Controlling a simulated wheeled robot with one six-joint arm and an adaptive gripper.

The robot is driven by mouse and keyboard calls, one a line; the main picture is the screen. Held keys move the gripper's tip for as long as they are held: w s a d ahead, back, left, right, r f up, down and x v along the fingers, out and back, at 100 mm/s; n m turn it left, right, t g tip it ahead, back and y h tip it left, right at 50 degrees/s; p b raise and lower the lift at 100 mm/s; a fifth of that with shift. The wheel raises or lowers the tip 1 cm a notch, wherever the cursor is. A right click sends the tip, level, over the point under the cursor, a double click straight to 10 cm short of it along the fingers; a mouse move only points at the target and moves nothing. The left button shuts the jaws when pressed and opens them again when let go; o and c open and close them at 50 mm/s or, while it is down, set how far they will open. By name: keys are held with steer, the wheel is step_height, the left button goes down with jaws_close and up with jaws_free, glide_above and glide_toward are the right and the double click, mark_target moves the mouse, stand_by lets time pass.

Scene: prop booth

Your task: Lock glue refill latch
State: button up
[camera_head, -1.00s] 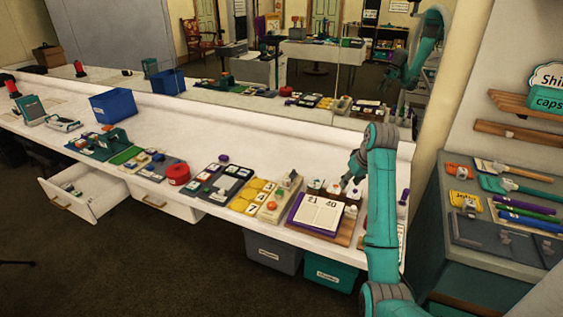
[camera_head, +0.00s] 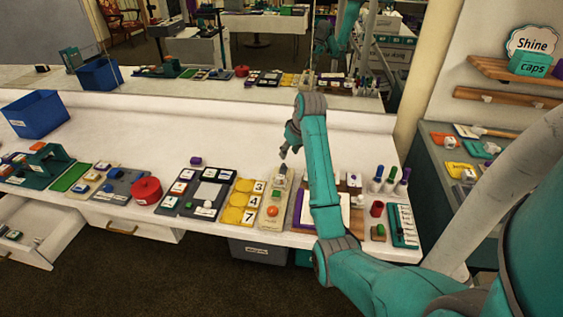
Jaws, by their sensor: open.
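My gripper (camera_head: 284,152) hangs open and empty above the back part of the white counter (camera_head: 215,145). Below it stands a narrow beige board (camera_head: 270,221) with an orange round piece (camera_head: 272,211) and a small pale upright fixture (camera_head: 280,182). The gripper is apart from this fixture. I cannot make out a glue refill latch by name, or whether any latch is locked; parts are too small. My arm hides much of an open book on a purple cover (camera_head: 298,210) and things behind it.
Yellow number tiles (camera_head: 237,205), dark card trays (camera_head: 205,190) and a red round tin (camera_head: 146,190) line the counter to the left. Capped bottles (camera_head: 390,180) and a teal rack (camera_head: 403,225) stand right of my arm. A drawer (camera_head: 40,235) hangs open at left.

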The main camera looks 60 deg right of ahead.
mark_target(284, 164)
steer(key=x, duration=0.8)
steer(key=shift+f, duration=0.1)
jaws_close()
